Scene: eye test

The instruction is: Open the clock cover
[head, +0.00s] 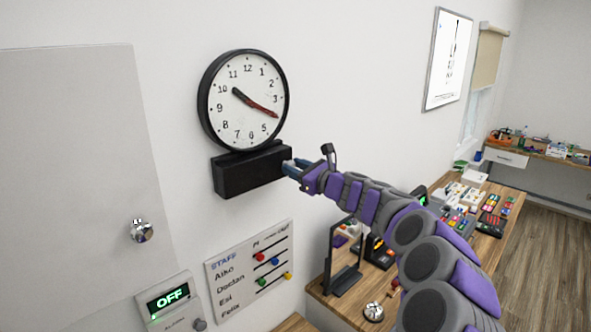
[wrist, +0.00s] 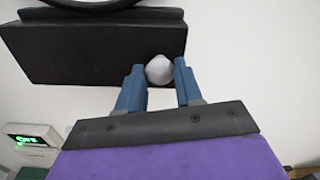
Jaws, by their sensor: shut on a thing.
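A round wall clock (head: 262,92) with a black rim, white face and dark red hand hangs on the wall in the head view. A black box (head: 238,175) sits directly below it; the box also shows in the wrist view (wrist: 80,55), with the clock's rim (wrist: 100,5) above. My gripper (head: 294,167) is at the right end of the box. In the wrist view its blue fingers (wrist: 159,84) are shut on a pale grey round knob (wrist: 159,69) at the box's lower front. I cannot make out a separate cover over the clock face.
A grey panel with a round silver knob (head: 141,231) is at left. Below are an alarm box reading OFF (head: 170,298) and a staff board (head: 250,270). A cluttered wooden table (head: 487,240) stands at right.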

